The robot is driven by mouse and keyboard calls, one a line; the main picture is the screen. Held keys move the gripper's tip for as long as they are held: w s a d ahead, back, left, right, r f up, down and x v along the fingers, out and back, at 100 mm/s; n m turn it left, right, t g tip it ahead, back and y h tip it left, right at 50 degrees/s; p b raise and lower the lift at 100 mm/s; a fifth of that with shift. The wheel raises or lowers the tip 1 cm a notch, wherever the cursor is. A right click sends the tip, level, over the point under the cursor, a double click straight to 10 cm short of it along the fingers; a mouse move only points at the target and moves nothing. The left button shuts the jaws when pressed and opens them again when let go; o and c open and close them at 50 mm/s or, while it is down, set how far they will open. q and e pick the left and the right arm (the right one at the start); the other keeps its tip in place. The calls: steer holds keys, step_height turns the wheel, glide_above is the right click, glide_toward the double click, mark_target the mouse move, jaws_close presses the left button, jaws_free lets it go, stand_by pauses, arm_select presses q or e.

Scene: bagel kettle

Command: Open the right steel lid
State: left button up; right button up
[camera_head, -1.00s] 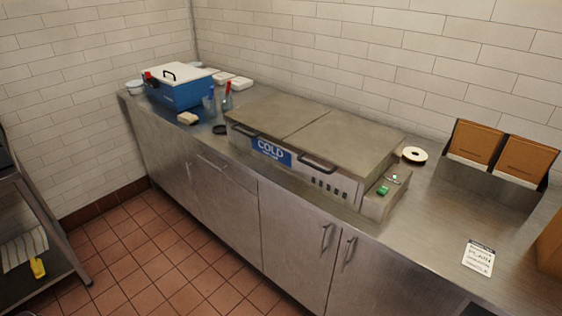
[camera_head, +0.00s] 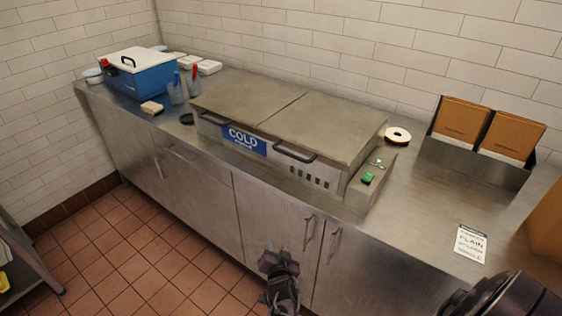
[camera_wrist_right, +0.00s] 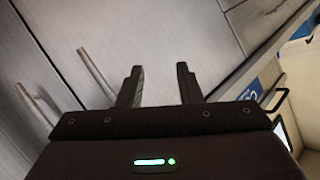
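The right steel lid (camera_head: 330,124) lies flat and closed on the cold unit, with a dark bar handle (camera_head: 295,152) at its front edge. The left steel lid (camera_head: 247,102) beside it is also closed. My right gripper (camera_head: 276,247) is low in front of the cabinet doors, below and apart from the lid handle. In the right wrist view its two fingers (camera_wrist_right: 160,84) are spread with nothing between them. A dark handle (camera_wrist_right: 276,101) and part of the blue sign (camera_wrist_right: 251,92) show at the right there. My left gripper is not in view.
Cabinet door handles (camera_head: 308,232) stand out near my right gripper. A blue cooler (camera_head: 150,78) stands at the left.

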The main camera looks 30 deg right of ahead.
steer(key=w+d+r+m+t+h, duration=0.15)
steer(key=r+m, duration=0.25)
steer(key=r, duration=0.4)
steer(key=w+r+m+t+h, duration=0.1)
steer(key=w+r+m+h, duration=0.25)
steer(key=r, duration=0.55)
steer(key=m+h+b, duration=0.1)
steer(key=m+h, duration=0.1)
steer(key=m, duration=0.5)
glide_toward(287, 152)
steer(key=x, duration=0.2)
arm_select(q)
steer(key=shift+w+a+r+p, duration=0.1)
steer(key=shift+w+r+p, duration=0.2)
steer(key=shift+p, duration=0.75)
arm_select(e)
steer(key=shift+g, duration=0.25)
steer(key=x, duration=0.8)
steer(key=shift+f, duration=0.2)
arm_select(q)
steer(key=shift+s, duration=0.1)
arm_select(e)
steer(key=shift+c, duration=0.4)
jaws_close()
